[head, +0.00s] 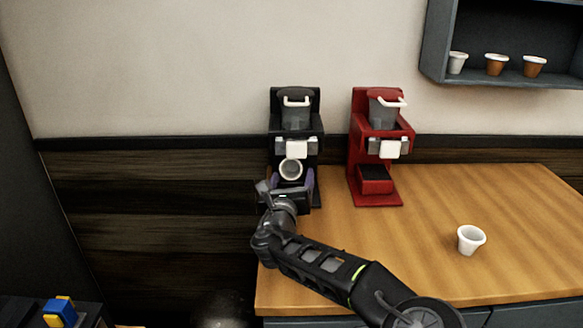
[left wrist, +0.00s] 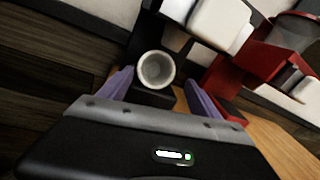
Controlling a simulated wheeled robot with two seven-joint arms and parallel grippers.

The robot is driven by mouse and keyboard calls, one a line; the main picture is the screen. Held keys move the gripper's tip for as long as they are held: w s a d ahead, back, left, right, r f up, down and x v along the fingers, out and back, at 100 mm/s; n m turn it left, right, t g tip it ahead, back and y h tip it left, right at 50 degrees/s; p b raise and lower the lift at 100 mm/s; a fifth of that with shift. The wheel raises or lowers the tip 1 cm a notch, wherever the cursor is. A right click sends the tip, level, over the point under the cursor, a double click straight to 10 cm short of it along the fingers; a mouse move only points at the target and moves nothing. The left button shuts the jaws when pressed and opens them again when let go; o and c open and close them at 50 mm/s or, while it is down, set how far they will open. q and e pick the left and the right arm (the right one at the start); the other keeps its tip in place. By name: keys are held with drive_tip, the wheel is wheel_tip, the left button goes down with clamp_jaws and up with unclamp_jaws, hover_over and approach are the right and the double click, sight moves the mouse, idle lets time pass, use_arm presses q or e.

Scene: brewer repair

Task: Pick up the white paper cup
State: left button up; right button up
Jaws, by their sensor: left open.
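A white paper cup (head: 291,169) is at the black brewer (head: 296,120), below its white front block. Its round mouth faces the cameras, so it looks tilted; what supports it is hidden. The same cup shows in the left wrist view (left wrist: 157,69). My left gripper (head: 293,183) is open in front of it, with a purple finger on either side. In the left wrist view, the gripper (left wrist: 158,90) has the cup between and beyond its fingertips, with gaps visible. A second white cup (head: 471,240) stands upright on the wooden counter. My right gripper is out of view.
A red brewer (head: 377,150) stands close on the right of the black one. A wall shelf (head: 510,78) at upper right holds several small cups. The wooden counter (head: 400,255) is clear around the second cup. A blue and yellow object (head: 60,312) is at lower left.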

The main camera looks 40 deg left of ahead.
sight(294, 168)
use_arm(q)
drive_tip(key=shift+w+a, duration=0.1)
drive_tip(key=shift+w, duration=0.1)
drive_tip(key=x, duration=0.5)
drive_tip(key=shift+a+p, duration=0.2)
drive_tip(key=shift+p, duration=0.15)
idle(0.4)
drive_tip(key=c, duration=1.2)
